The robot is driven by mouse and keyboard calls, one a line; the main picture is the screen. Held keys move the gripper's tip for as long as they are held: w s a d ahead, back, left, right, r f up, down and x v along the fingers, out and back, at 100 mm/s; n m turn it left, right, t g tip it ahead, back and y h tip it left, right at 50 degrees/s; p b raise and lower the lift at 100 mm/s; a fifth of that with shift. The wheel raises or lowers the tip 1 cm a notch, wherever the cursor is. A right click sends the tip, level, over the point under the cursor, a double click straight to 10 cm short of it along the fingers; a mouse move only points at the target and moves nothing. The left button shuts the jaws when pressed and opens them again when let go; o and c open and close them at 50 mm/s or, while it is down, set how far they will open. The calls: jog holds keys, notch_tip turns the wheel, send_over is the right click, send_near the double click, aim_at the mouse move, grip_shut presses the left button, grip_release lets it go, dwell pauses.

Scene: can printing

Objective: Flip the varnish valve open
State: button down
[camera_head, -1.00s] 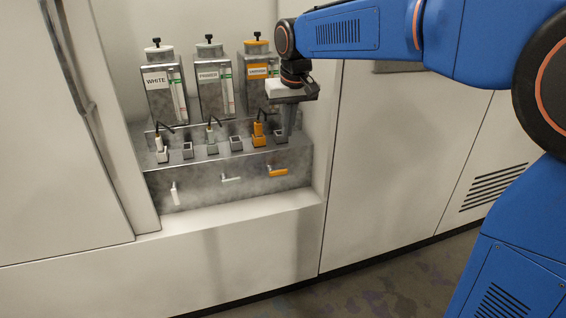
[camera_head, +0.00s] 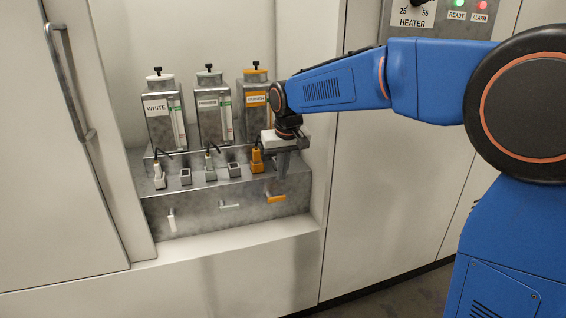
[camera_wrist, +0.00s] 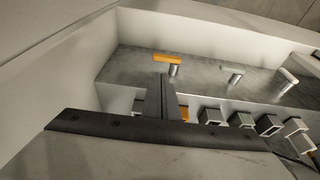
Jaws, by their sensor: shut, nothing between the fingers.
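The varnish valve has an orange handle (camera_head: 276,198) on the front face of the grey metal unit, lying roughly level. Its handle (camera_wrist: 167,58) and round metal stem also show in the wrist view. My gripper (camera_head: 282,176) is shut and empty, pointing down just above and slightly right of the orange handle in the head view. In the wrist view the shut fingers (camera_wrist: 167,80) end close below the handle. I cannot tell whether they touch it. The varnish canister (camera_head: 255,100) with its orange label stands behind.
To the left are the level grey primer handle (camera_head: 229,206) and the white handle (camera_head: 171,220), which hangs down. An orange plug (camera_head: 257,160) and several square sockets line the ledge close to my gripper. The recess's right wall (camera_head: 322,130) is near the arm.

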notch_tip(320, 180, down, 7)
jog(key=shift+w+r, duration=0.2)
jog(key=shift+w, duration=0.15)
